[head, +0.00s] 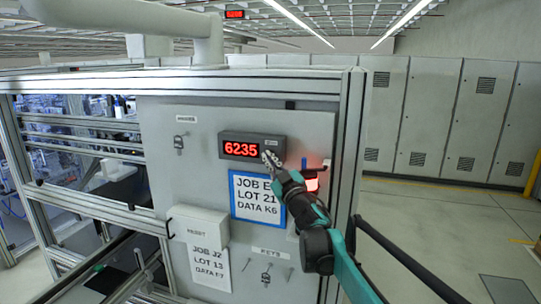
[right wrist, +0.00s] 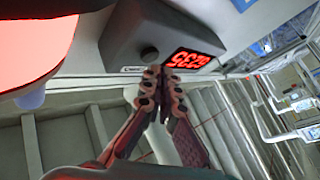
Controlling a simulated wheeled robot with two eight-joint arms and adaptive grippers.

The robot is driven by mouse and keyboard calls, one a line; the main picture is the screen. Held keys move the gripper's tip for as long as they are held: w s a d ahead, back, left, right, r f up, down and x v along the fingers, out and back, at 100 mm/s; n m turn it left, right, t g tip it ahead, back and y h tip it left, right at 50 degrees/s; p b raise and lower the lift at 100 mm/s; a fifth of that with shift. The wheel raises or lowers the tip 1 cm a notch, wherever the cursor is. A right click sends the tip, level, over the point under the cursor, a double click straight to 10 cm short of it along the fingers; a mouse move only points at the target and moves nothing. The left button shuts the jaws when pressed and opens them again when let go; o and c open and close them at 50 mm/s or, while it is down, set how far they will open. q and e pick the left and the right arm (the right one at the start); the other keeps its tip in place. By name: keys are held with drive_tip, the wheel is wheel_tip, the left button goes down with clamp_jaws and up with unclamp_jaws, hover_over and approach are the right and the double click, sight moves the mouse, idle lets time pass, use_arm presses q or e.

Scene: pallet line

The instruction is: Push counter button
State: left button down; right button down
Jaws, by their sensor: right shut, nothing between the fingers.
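The counter (head: 228,136) is a dark box on the grey panel with red digits reading 6235. It also shows in the right wrist view (right wrist: 130,30), where a dark round button (right wrist: 149,54) sits beside the digits. My right gripper (head: 268,155) is shut and empty, with its fingertips at the right end of the counter, partly covering it in the head view. In the right wrist view the fingertips (right wrist: 160,70) lie just below the button; I cannot tell whether they touch it. My left gripper is not in view.
A red-lit fixture (head: 312,183) is close to the right of my gripper. A blue-framed sign (head: 233,205) hangs below the counter, and a white box (head: 198,226) sits lower left. An aluminium frame post (head: 347,150) edges the panel. Grey cabinets (head: 430,110) stand beyond open floor.

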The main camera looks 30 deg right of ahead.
drive_tip(key=shift+w+d, duration=0.15)
drive_tip(key=shift+d, duration=0.05)
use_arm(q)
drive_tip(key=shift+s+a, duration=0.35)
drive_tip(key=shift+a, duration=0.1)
use_arm(e)
drive_tip(key=shift+d+r, duration=0.15)
drive_tip(key=shift+r, duration=0.3)
idle(1.0)
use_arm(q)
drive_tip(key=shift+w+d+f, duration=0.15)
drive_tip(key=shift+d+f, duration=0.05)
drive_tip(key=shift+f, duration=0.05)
use_arm(e)
drive_tip(key=shift+f, duration=0.5)
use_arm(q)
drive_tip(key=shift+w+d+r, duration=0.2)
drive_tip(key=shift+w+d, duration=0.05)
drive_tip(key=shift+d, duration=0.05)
use_arm(e)
drive_tip(key=shift+s+a+f, duration=0.15)
drive_tip(key=shift+s+a, duration=0.55)
drive_tip(key=shift+a, duration=0.15)
drive_tip(key=shift+s+a+f, duration=0.15)
drive_tip(key=shift+s+a, duration=0.55)
drive_tip(key=shift+a, duration=0.15)
